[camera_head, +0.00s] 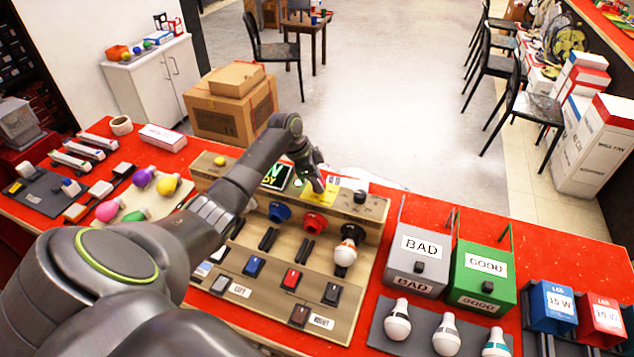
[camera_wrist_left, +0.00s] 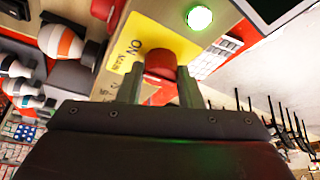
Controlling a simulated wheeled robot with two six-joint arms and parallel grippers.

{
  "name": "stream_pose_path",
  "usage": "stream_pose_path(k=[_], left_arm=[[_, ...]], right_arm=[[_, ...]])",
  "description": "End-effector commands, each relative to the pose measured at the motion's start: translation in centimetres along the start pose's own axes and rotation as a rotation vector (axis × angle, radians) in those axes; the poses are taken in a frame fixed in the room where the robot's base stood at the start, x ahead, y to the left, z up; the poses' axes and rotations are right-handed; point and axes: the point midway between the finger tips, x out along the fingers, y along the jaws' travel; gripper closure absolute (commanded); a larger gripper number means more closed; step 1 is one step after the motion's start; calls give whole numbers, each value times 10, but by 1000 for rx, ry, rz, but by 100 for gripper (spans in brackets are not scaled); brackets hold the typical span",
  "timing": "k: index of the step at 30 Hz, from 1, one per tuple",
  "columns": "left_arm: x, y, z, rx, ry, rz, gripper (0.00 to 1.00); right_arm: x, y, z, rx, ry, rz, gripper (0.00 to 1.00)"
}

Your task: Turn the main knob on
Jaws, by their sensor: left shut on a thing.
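The main knob is a red round knob (camera_wrist_left: 160,64) in the left wrist view, on a yellow plate (camera_wrist_left: 140,42) printed ON and Main. My left gripper (camera_wrist_left: 160,88) has one finger on each side of it and is shut on it. A round lamp (camera_wrist_left: 199,17) beside the plate glows green. My right gripper is in neither view.
A black knob (camera_head: 360,197) stands right of the plate. A white bulb (camera_head: 345,254) sits on the board below. The grey BAD box (camera_head: 414,268) and green GOOD box (camera_head: 485,262) stand to the right. Several bulbs lie on a dark mat (camera_head: 421,325).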

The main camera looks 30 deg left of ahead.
Motion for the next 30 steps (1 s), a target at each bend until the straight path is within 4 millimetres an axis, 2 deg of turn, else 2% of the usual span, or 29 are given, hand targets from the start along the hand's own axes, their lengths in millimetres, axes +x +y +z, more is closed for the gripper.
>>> stream_pose_path(k=[7,22,23,27,30], left_arm=[[-1,-2,-1,67,0,23,90],[-1,-1,-1,82,0,30,90],[-1,-1,-1,82,0,30,65],[-1,-1,-1,81,0,30,46],[-1,-1,0,80,0,31,46]], right_arm=[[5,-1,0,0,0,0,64],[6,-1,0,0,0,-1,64],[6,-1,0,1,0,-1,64],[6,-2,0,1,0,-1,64],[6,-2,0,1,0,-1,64]])
